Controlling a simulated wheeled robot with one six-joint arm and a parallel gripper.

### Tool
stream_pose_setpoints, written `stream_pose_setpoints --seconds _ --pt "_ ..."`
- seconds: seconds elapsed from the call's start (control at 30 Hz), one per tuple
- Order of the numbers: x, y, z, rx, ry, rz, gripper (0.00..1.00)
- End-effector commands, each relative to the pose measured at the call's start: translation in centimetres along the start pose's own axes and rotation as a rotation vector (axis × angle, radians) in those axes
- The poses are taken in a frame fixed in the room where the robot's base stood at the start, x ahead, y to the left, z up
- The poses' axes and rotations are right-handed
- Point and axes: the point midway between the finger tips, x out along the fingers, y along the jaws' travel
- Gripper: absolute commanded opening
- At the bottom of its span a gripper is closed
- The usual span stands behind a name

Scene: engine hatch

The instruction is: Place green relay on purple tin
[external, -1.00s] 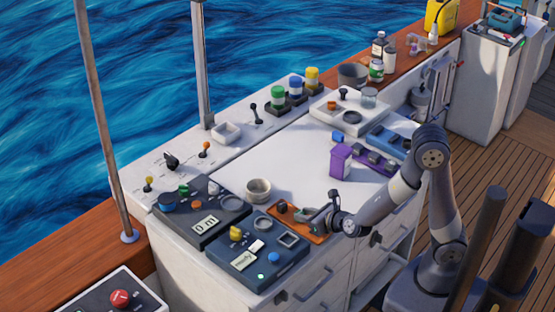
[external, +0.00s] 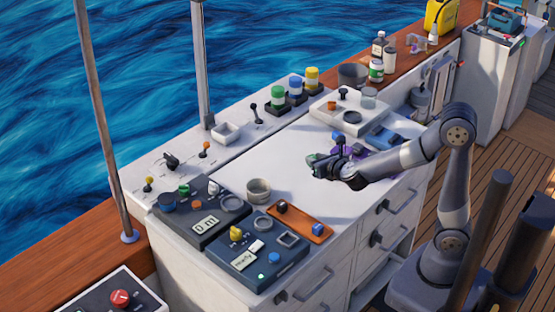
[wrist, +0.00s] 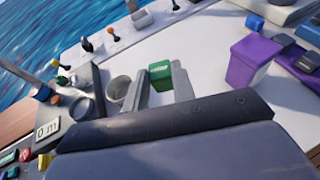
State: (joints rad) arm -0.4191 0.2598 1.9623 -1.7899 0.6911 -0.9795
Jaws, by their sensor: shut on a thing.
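The green relay (wrist: 160,72) is between my fingertips in the wrist view. In the external view a bit of it (external: 312,158) shows at the end of my gripper (external: 318,166). My gripper is shut on the relay and holds it over the white worktop. The purple tin (wrist: 254,60) stands upright on the worktop, right of my fingers and apart from them in the wrist view. In the external view my gripper and wrist hide most of the tin.
An orange tray (external: 312,233) with a blue block (external: 317,229) lies near the front edge. Dark instrument panels (external: 258,262) and a grey cup (external: 258,190) stand left. A white tray (external: 350,120) with parts is at the back. The worktop's middle is clear.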

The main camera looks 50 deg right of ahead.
Motion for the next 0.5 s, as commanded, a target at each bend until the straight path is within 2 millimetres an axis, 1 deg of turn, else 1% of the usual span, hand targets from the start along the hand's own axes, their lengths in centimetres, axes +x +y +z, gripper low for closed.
stream_pose_setpoints --seconds 0.03,0.1,0.23,0.3,0.4,0.5 --pt "0.8 -2.2 2.1 0.030 -0.004 -0.070 0.02" --pt "1.7 -5.1 3.9 0.063 -0.003 -0.157 0.02" --pt "2.8 -9.8 6.3 0.117 0.006 -0.295 0.02" --pt "3.1 -11.7 7.2 0.139 0.012 -0.350 0.02" --pt "3.4 -13.7 8.0 0.161 0.019 -0.406 0.02" --pt "3.6 -14.7 8.0 0.171 0.026 -0.435 0.02"
